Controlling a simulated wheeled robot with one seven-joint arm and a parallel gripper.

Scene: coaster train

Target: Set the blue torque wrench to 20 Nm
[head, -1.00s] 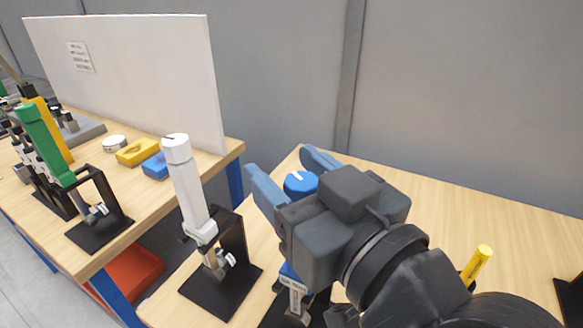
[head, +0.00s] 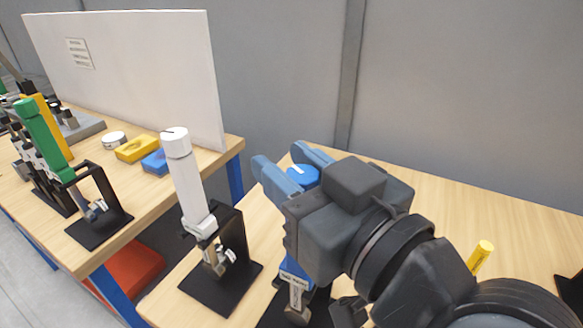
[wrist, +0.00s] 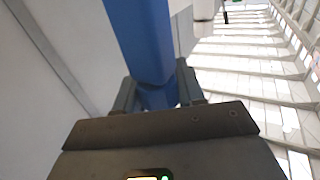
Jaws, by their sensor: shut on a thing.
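The blue torque wrench stands upright in a black stand on the near table; its blue top knob (head: 303,176) with a white mark shows between my fingers. Its lower blue part (head: 293,269) and metal head (head: 297,298) show below my gripper. My gripper (head: 280,160) reaches in from the right and is shut on the knob, a finger on each side. In the wrist view the blue handle (wrist: 142,40) runs up from between the fingers. Most of the handle is hidden by my gripper in the head view, and its scale cannot be read.
A white torque wrench (head: 188,185) stands close by on the left in its own black stand. A green wrench (head: 42,140) and others stand on the left table. A yellow cylinder (head: 481,256) is at right. The table behind my gripper is clear.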

